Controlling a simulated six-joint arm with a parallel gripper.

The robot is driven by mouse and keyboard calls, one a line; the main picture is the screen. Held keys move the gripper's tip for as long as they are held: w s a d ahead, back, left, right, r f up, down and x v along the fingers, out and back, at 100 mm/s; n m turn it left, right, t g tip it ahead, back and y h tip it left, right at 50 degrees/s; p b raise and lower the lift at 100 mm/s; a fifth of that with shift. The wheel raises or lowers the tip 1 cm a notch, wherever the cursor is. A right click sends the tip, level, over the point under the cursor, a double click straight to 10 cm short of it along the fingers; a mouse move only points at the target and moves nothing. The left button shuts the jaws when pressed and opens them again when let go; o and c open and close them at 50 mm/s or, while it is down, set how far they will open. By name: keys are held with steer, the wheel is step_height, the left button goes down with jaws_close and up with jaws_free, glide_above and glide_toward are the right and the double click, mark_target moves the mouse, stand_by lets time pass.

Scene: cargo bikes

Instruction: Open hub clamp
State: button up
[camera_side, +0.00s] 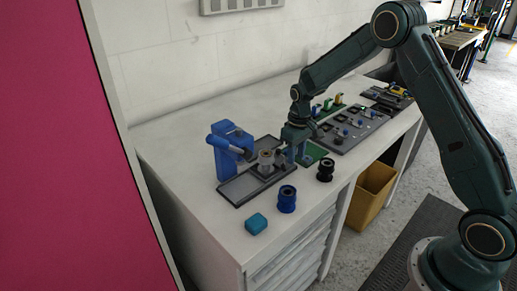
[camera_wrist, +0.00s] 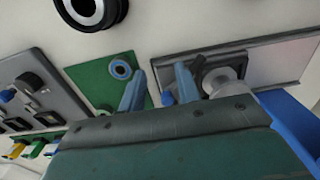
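The hub clamp stands on a grey base plate (camera_side: 240,188) beside a blue upright fixture (camera_side: 227,152). A pale metal hub (camera_side: 266,160) sits upright on the plate; it also shows in the wrist view (camera_wrist: 224,82). A dark clamp part (camera_wrist: 208,68) lies against the hub in the wrist view. My gripper (camera_wrist: 160,80) has its two blue-grey fingers apart, just to the side of the clamp. A small blue piece (camera_wrist: 167,98) shows between the fingers, nearer the right one; I cannot tell whether they touch it. In the side view my gripper (camera_side: 291,153) is low at the plate's right end.
A green mat (camera_side: 314,153) with a blue ring (camera_wrist: 121,69) lies beside the plate. Black (camera_side: 325,170) and blue (camera_side: 287,199) spools and a teal block (camera_side: 256,223) stand near the front edge. A grey parts board (camera_side: 350,130) is further right. The table's left end is clear.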

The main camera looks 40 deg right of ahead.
steer(key=shift+r, duration=1.7)
steer(key=shift+r, duration=0.15)
step_height(320, 180, up, 3)
steer(key=shift+f, duration=0.15)
